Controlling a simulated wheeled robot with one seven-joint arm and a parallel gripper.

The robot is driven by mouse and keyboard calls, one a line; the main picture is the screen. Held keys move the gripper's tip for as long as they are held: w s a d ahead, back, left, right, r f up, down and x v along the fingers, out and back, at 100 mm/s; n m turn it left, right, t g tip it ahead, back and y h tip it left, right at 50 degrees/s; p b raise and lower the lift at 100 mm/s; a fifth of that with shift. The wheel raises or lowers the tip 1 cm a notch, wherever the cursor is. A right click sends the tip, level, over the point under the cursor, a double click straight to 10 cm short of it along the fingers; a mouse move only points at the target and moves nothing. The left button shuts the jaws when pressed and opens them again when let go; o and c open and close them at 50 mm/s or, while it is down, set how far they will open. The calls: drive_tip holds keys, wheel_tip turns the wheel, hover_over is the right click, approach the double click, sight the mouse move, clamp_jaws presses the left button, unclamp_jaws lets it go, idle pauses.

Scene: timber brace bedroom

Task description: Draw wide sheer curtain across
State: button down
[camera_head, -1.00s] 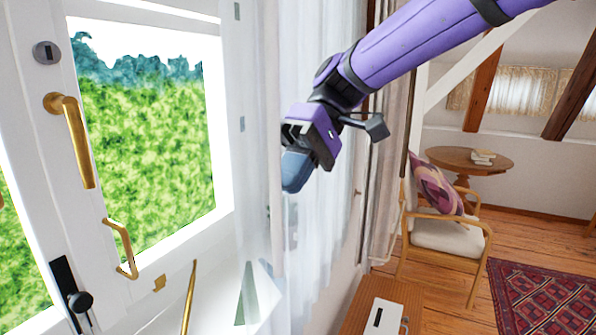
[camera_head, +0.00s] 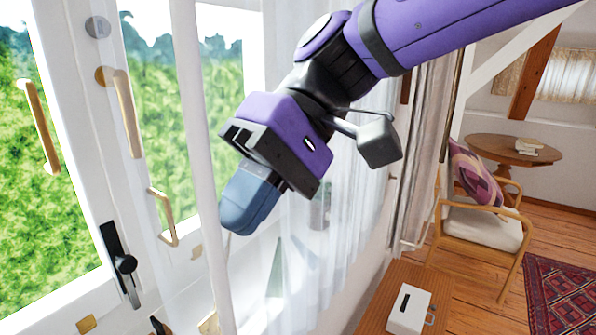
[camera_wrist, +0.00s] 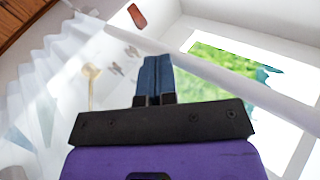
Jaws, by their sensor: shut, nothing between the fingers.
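The wide sheer curtain (camera_head: 345,205) hangs in thin white folds at the right of the window, behind and below my gripper. Its see-through cloth reaches left over part of the panes. In the wrist view the sheer folds (camera_wrist: 45,90) are at the left. A white upright strip (camera_head: 205,150) runs just left of my fingertips; I cannot tell whether it is the curtain's edge or a rod. My gripper (camera_head: 245,205) has its blue fingers together, with no cloth visible between them. In the wrist view the fingers (camera_wrist: 154,72) also look closed. Whether they touch the cloth is unclear.
The white-framed window has brass handles (camera_head: 40,125) and a black latch (camera_head: 120,262) sticking out. A heavier curtain (camera_head: 425,140) hangs to the right. A wooden cabinet top (camera_head: 375,310) with a white box (camera_head: 410,308) stands below. An armchair (camera_head: 480,220) and round table (camera_head: 515,150) stand behind.

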drive_tip(key=s+a, duration=0.8)
drive_tip(key=s, duration=0.2)
drive_tip(key=shift+s, duration=0.35)
drive_tip(key=shift+a, duration=0.1)
